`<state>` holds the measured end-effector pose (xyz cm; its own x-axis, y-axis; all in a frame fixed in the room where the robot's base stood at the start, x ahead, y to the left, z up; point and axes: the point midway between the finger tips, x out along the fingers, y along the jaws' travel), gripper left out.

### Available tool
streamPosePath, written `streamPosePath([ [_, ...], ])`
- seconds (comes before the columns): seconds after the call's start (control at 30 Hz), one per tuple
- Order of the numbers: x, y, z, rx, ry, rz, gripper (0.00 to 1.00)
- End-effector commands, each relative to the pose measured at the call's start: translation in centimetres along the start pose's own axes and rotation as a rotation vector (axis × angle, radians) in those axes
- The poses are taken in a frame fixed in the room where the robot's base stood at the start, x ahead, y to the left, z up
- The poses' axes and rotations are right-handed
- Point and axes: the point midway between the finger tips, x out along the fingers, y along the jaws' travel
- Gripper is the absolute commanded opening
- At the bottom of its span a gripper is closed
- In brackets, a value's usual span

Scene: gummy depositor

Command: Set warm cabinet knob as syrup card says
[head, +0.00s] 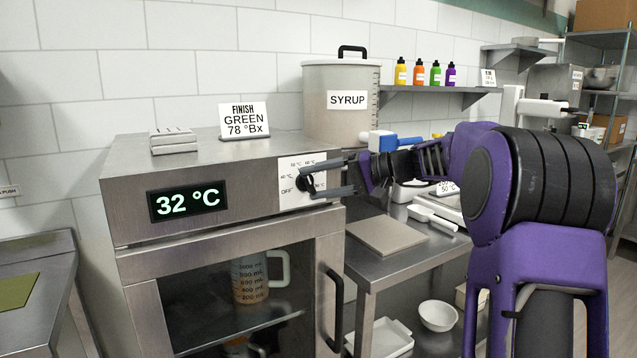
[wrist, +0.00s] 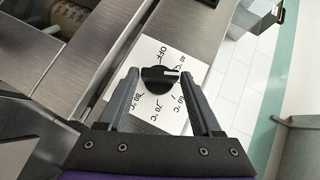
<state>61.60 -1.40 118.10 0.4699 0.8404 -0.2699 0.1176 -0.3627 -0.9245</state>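The warm cabinet (head: 235,172) has a black round knob (head: 305,184) on a white dial plate with OFF and several °C marks. My gripper (head: 308,179) is open at the dial, one finger above the knob and one below. The cabinet display (head: 188,202) reads 32 °C. A card (head: 244,121) on the cabinet reads FINISH GREEN 78 °Bx.
A measuring jug (head: 252,285) shows through the door glass; the door handle (head: 335,310) sticks out below the dial. A steel table (head: 390,258) with a board and scoop lies to the right.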

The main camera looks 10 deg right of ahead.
Motion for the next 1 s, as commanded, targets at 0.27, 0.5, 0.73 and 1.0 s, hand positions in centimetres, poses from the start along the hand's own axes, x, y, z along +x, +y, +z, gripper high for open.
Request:
streamPosePath([
  [0.27, 0.0, 0.0, 0.0, -0.001, 0.000, 0.001, 0.88],
  [0.5, -0.9, 0.0, -0.1, -0.001, 0.003, 0.001, 0.88],
  [0.73, -5.5, -0.1, -0.2, -0.001, 0.006, 0.003, 0.88],
  [1.0, -12.2, -0.1, -0.1, -0.001, 0.004, 0.002, 0.88],
])
